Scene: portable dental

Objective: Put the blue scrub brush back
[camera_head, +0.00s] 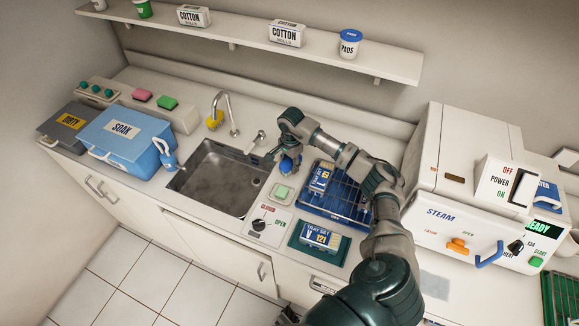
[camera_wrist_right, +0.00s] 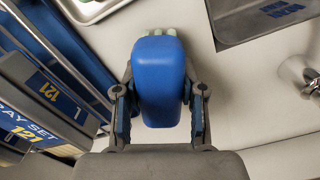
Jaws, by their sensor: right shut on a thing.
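The blue scrub brush (camera_head: 286,166) is in my right gripper (camera_head: 289,158), over the counter just right of the sink. In the right wrist view the brush's blue body (camera_wrist_right: 159,80) lies between the two fingers of the gripper (camera_wrist_right: 159,105), which are shut on its sides. Pale bristles (camera_wrist_right: 170,33) show at its far end. I cannot tell whether the brush touches the counter. My left gripper is not in view.
The sink (camera_head: 220,180) is left of the brush, with a tap (camera_head: 227,112) behind. A small dish with a green pad (camera_head: 282,191) stands close in front. A blue rack (camera_head: 345,208) with a tray-set box (camera_head: 321,179) is on the right.

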